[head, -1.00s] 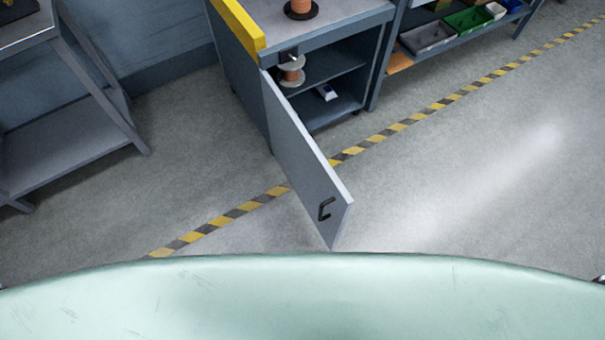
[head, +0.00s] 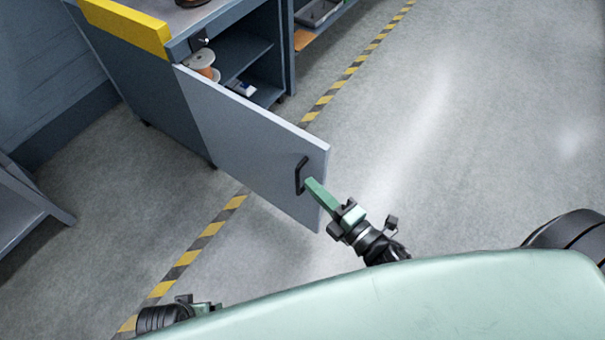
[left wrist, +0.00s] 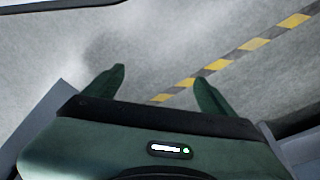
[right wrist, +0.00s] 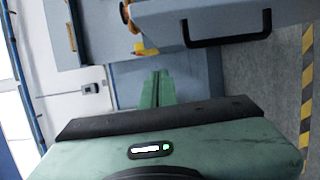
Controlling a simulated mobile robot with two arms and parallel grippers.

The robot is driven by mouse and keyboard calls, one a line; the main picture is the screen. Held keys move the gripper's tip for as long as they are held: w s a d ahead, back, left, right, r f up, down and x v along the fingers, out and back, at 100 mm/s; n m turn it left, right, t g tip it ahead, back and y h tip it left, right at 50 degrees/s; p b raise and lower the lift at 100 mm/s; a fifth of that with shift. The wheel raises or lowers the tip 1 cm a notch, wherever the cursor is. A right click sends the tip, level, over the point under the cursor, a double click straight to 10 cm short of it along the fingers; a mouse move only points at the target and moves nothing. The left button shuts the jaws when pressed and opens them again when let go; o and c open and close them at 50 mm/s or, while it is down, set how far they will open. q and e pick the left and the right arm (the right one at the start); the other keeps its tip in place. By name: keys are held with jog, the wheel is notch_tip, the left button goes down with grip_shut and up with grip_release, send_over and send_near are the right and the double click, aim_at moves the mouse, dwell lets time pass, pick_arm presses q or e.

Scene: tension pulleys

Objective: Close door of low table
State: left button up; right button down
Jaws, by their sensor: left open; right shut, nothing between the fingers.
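The low table (head: 150,95) is a grey-blue cabinet with a yellow edge strip. Its door (head: 250,140) stands wide open, swung out toward me, with a black bar handle (head: 301,175) near its free edge. My right gripper (head: 311,184) is shut and empty, its fingertips close to the handle in the head view. In the right wrist view, the shut fingers (right wrist: 158,82) are in front of and apart from the handle (right wrist: 228,28); whether they touch the door is unclear. My left gripper (head: 213,308) is low at the front; its open fingers (left wrist: 158,88) show over bare floor.
Spools (head: 203,62) and a small white-blue item (head: 242,88) are inside the open cabinet. A shelf unit with a grey bin (head: 318,12) stands to the right behind. Another table (head: 35,205) is at the left edge. Floor right of the door is clear.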

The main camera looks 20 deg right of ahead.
aim_at(300, 151)
jog(key=w, duration=1.1)
jog(key=shift+a, duration=0.35)
jog(key=shift+w+d, duration=0.2)
jog(key=shift+d, duration=0.05)
jog(key=shift+d, duration=0.15)
